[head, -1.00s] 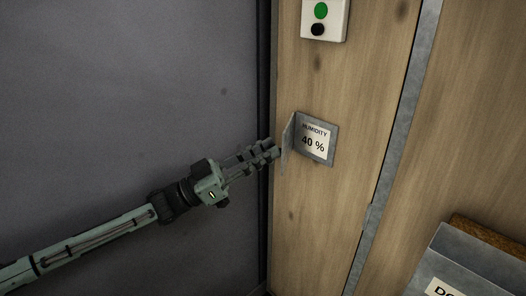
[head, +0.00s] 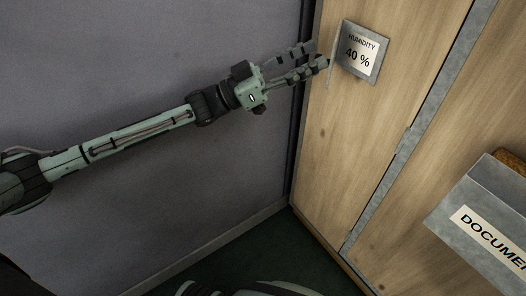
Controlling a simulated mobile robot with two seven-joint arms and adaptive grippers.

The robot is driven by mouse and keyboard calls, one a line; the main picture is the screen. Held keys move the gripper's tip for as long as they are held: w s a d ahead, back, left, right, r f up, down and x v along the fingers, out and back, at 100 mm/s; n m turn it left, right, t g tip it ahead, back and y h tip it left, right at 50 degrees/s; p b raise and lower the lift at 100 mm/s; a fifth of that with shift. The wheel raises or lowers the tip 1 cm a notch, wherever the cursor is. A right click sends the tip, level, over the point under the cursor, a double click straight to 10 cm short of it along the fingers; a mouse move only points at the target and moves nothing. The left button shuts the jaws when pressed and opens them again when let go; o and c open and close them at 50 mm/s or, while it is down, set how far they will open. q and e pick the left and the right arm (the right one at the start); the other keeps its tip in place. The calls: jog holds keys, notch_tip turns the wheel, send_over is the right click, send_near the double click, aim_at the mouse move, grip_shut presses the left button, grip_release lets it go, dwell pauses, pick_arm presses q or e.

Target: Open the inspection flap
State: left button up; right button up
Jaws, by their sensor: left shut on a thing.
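The inspection flap (head: 332,62) is a thin grey plate hinged on the left side of a grey frame (head: 375,67) on the wooden wall. It stands out from the wall, seen nearly edge-on. The uncovered label (head: 360,53) reads "HUMIDITY 40 %". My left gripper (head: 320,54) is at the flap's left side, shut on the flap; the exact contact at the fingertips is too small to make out. My right gripper is not in view.
A grey box marked "DOCUME..." (head: 490,225) juts from the wood at lower right. A metal strip (head: 410,140) runs down the wooden wall (head: 345,140). A plain grey wall (head: 200,60) is behind my left arm. Dark floor (head: 320,260) shows below.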

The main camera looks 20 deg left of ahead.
pick_arm(q)
jog(key=shift+d+f+n+t+y+b, duration=0.1)
jog(key=shift+d+n+t+y+b, duration=0.4)
jog(key=shift+d+n+t+y, duration=0.85)
jog(key=shift+d+r+n+t+y+b, duration=0.1)
jog(key=shift+d+n+t+y+b, duration=0.3)
jog(key=shift+d+t+y, duration=1.05)
jog(key=shift+d+f+n+t+y+b, duration=0.1)
jog(key=shift+d+n+t+y+b, duration=0.5)
jog(key=shift+d, duration=1.55)
jog(key=v, duration=0.7)
jog(key=a+f+n+g+y+p, duration=0.1)
jog(key=a+f+g+y, duration=0.1)
jog(key=f, duration=0.7)
jog(key=s+a+f+n+g+y+p, duration=0.1)
jog(key=a+f+n+g+y, duration=0.1)
jog(key=a+f+y, duration=0.3)
jog(key=a+f+n+g+y+p, duration=0.1)
jog(key=a+f, duration=0.6)
jog(key=f, duration=0.7)
jog(key=shift+s+a+n+g+y, duration=0.15)
jog(key=shift+s+n+g+y, duration=0.3)
jog(key=shift+y, duration=0.95)
jog(key=shift+w, duration=0.15)
